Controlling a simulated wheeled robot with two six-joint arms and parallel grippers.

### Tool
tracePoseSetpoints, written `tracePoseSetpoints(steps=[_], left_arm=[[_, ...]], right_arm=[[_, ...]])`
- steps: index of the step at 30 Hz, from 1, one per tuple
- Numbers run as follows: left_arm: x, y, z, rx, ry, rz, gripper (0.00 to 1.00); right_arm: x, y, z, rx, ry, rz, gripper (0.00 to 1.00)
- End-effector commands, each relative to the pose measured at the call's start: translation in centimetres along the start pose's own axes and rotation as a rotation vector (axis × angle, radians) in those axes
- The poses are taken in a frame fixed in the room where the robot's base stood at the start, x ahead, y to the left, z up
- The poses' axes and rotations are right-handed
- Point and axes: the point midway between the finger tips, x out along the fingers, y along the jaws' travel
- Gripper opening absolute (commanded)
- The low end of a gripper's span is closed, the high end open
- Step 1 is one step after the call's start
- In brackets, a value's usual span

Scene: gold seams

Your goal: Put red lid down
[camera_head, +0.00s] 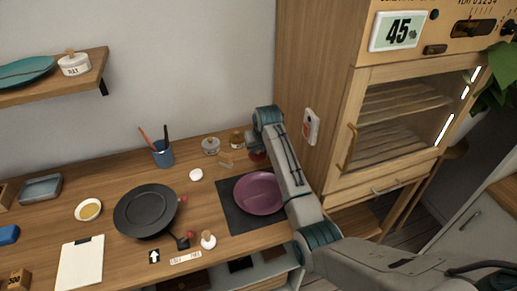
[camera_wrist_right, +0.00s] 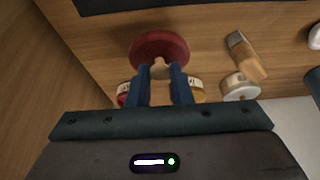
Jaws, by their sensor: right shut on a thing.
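The red lid (camera_wrist_right: 150,45) is a round dark-red disc with a pale knob. My right gripper (camera_wrist_right: 160,74) is shut on that knob in the right wrist view. In the head view the red lid (camera_head: 256,156) is partly hidden by my right arm at the back of the table, just behind the purple plate. Whether the lid touches a surface I cannot tell. Beyond my fingers are a jar with red in it (camera_wrist_right: 123,92) and a jar with yellow (camera_wrist_right: 197,91), both partly hidden. My left gripper is not in view.
A purple plate (camera_head: 259,194) lies on a dark mat (camera_head: 238,218). A white-topped jar (camera_head: 211,146) and a small amber jar (camera_head: 237,139) stand at the back. A dark plate (camera_head: 146,211) is to the left. A wooden cabinet (camera_head: 318,60) borders the right.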

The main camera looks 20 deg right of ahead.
Motion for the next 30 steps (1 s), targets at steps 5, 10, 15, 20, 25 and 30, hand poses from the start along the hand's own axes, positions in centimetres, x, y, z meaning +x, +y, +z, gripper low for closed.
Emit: tracePoseSetpoints(steps=[5,10,15,20,25,30], left_arm=[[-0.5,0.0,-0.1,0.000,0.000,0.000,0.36],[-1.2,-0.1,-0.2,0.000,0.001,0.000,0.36],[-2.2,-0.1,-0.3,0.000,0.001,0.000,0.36],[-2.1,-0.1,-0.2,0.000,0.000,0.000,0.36],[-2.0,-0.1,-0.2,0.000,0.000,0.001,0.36],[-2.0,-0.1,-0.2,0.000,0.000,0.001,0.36]], right_arm=[[0.8,0.5,-1.6,0.000,-0.001,0.000,0.00],[1.7,0.6,-1.5,0.000,-0.004,0.000,0.00],[3.8,0.6,-0.6,0.000,-0.004,0.000,0.00],[4.3,0.6,-0.5,0.000,0.001,0.000,0.00],[4.3,0.6,-0.4,0.000,0.000,0.000,0.00],[4.5,0.6,-0.3,0.000,0.000,0.000,0.33]])
